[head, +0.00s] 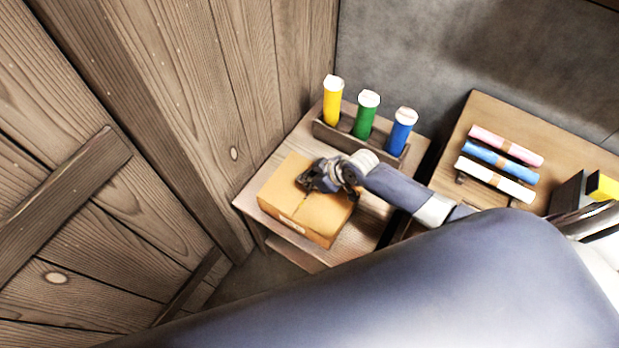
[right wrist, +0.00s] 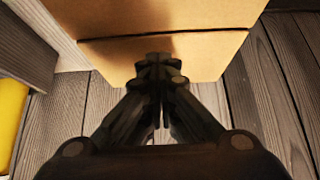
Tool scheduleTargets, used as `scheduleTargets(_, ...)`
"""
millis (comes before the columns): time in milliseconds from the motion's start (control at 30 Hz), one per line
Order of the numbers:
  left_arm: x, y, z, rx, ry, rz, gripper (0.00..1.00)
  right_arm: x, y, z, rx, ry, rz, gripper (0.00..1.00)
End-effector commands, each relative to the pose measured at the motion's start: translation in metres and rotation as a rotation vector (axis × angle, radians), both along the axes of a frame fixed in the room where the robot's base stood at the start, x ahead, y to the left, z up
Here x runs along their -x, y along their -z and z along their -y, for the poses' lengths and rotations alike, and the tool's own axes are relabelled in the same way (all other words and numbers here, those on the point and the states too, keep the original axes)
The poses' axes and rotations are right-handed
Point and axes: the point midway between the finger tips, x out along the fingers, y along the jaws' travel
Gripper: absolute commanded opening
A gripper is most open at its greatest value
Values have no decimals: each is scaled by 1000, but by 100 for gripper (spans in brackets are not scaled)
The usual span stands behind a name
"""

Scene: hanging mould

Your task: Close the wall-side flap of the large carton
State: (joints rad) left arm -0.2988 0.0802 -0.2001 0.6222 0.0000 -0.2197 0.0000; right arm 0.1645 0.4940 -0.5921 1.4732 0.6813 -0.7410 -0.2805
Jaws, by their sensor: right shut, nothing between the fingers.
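The large carton (head: 280,188) is a tan cardboard box on a small wooden table in the head view. Its top looks flat, with a seam running across it; no flap visibly stands up. My right gripper (head: 310,181) is over the carton top, near its far side, and hides part of it. In the right wrist view, the shut fingers (right wrist: 160,75) are empty and overlap the carton (right wrist: 210,53), just below a dark seam. I cannot tell whether they touch it. My left gripper is not in view.
Yellow (head: 333,103), green (head: 365,115) and blue (head: 401,132) tubes stand in a wooden rack behind the carton. A wooden plank wall (head: 180,80) rises close on the left. Another table (head: 490,110) at right holds pink, blue and white rolls.

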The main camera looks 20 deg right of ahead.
Motion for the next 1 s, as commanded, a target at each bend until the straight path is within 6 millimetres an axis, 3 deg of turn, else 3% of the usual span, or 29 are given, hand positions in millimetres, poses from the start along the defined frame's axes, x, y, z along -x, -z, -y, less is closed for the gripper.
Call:
scheduleTargets(167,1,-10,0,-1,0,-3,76,-1,-11,-1,0,1,0,0)
scheduleTargets(433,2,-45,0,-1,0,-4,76,-3,-46,-4,-1,4,1,0)
scheduleTargets(500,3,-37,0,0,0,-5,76,4,-45,2,3,3,0,0)
scheduleTargets(1000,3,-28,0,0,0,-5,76,46,-98,34,3,3,1,0)
